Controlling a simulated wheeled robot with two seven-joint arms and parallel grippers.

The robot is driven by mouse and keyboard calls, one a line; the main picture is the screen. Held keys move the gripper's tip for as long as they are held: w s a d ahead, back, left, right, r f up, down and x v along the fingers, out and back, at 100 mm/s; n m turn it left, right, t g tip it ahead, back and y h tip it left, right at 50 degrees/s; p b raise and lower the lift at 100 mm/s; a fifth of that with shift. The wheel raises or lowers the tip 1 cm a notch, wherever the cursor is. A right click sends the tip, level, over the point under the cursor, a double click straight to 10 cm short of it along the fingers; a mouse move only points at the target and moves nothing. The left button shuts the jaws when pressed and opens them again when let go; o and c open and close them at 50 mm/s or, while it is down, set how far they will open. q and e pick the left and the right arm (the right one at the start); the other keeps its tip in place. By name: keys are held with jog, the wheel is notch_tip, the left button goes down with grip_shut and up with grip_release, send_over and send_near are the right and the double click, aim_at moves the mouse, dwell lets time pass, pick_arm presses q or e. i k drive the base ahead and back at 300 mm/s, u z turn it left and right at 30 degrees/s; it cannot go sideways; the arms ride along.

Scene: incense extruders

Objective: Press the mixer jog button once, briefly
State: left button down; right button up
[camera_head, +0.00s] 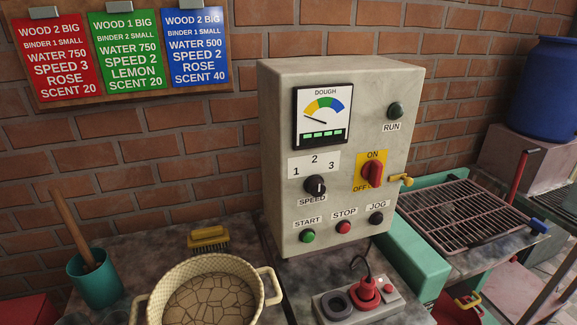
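The grey mixer control box (280,140) stands upright against the brick wall. The dark round JOG button (376,218) is at the lower right of its front face, below its JOG label. The red STOP button (344,227) and green START button (308,236) are to its left. The DOUGH gauge (323,116) needle points left. Neither of my grippers is in view, and nothing covers the button.
A cream pot (150,305) with cracked brown contents stands at front left. A teal cup (96,283) and a yellow brush (208,238) are near it. A small grey box (345,309) with a red plug sits below the panel. A dark rack (465,215) is at right.

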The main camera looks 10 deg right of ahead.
aim_at(377, 219)
jog(key=z, duration=1.3)
